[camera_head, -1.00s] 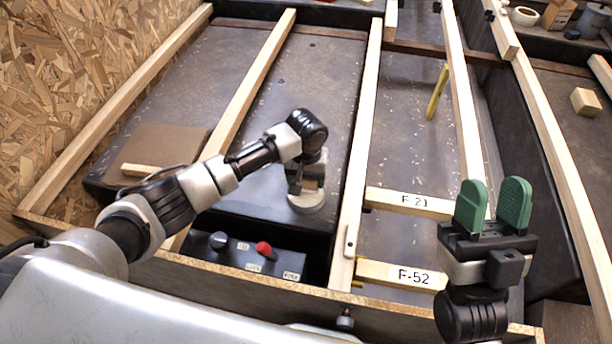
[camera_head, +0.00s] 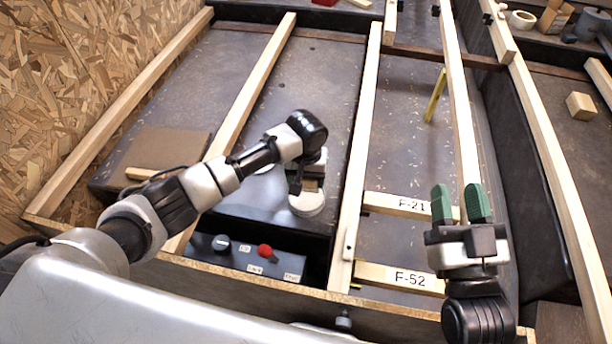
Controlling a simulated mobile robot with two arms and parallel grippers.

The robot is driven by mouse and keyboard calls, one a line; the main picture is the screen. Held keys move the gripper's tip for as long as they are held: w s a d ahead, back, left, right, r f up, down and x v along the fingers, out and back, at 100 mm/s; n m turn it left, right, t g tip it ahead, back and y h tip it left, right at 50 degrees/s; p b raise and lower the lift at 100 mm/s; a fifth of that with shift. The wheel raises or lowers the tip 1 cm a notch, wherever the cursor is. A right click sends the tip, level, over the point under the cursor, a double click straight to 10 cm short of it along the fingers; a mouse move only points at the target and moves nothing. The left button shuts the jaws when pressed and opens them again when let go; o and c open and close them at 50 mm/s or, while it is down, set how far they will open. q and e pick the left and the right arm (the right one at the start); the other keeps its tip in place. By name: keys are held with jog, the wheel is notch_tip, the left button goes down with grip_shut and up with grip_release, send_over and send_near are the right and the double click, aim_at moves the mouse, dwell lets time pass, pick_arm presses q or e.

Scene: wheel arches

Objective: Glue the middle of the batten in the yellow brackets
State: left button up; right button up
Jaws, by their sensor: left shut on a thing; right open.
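A short pale batten labelled F-52 (camera_head: 382,276) lies crosswise between two long rails at the front. Small yellow bits show at its left end; I cannot tell if they are brackets. A similar batten labelled F-21 (camera_head: 384,203) lies just behind it. My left gripper (camera_head: 303,185) points down over the dark panel, left of both battens. It is shut on a pale, round-based thing (camera_head: 307,205), whose upper part is mostly hidden. My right gripper (camera_head: 459,205) has green fingers, spread apart and empty, in front of the right end of F-21.
A yellow strip (camera_head: 435,95) stands farther back between the rails. A control box with a red knob (camera_head: 265,251) sits at the front. A wood block (camera_head: 581,106) lies at the right. Long rails (camera_head: 363,130) divide the dark panels.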

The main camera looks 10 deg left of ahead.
notch_tip(320, 180, down, 6)
jog(key=d+g+h+p, duration=0.1)
jog(key=g+p, duration=0.1)
jog(key=g, duration=0.3)
jog(key=shift+s+d+f+g+h, duration=0.15)
jog(key=shift+f+g+h, duration=0.15)
jog(key=shift+g, duration=0.1)
dwell(0.3)
